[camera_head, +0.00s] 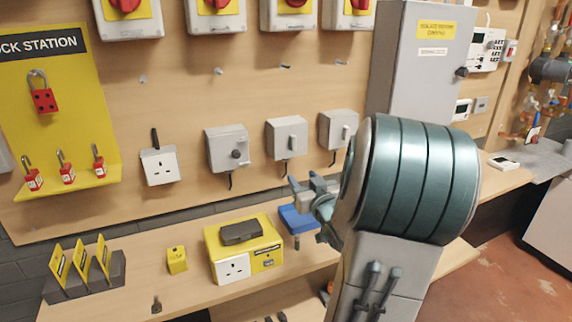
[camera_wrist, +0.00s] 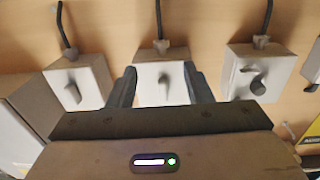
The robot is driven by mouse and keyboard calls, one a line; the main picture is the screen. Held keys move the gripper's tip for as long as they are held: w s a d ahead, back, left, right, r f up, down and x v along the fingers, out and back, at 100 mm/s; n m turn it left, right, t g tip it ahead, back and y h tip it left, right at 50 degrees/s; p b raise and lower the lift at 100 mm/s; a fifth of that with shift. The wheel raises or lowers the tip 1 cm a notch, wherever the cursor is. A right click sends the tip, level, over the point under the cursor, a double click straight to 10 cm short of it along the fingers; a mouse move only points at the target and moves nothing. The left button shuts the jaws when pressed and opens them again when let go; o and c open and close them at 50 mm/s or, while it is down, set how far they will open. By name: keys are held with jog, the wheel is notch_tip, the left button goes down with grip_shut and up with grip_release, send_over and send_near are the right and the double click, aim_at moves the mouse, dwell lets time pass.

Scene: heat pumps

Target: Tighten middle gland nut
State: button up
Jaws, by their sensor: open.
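The middle gland nut (camera_wrist: 160,46) is a small grey fitting where a black cable enters the middle grey switch box (camera_wrist: 160,80). In the head view, that box (camera_head: 287,138) is on the wooden wall panel, with its cable at the bottom; the wrist view is upside down. Similar gland nuts sit on the left box (camera_wrist: 70,54) and right box (camera_wrist: 261,41) in the wrist view. My gripper (camera_wrist: 161,86) is open, its fingers appearing either side of the middle box. In the head view my gripper (camera_head: 308,188) is below the boxes, apart from the nut.
Below on the wooden shelf are a yellow socket box (camera_head: 245,250), a blue object (camera_head: 298,219) and a small yellow block (camera_head: 177,260). A tall grey cabinet (camera_head: 420,60) stands out at right. A yellow lock station (camera_head: 50,110) is at left.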

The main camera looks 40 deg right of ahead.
jog(key=x, duration=1)
jog(key=shift+w, duration=0.2)
jog(key=shift+c, duration=0.4)
jog(key=c, duration=0.9)
jog(key=shift+p, duration=0.35)
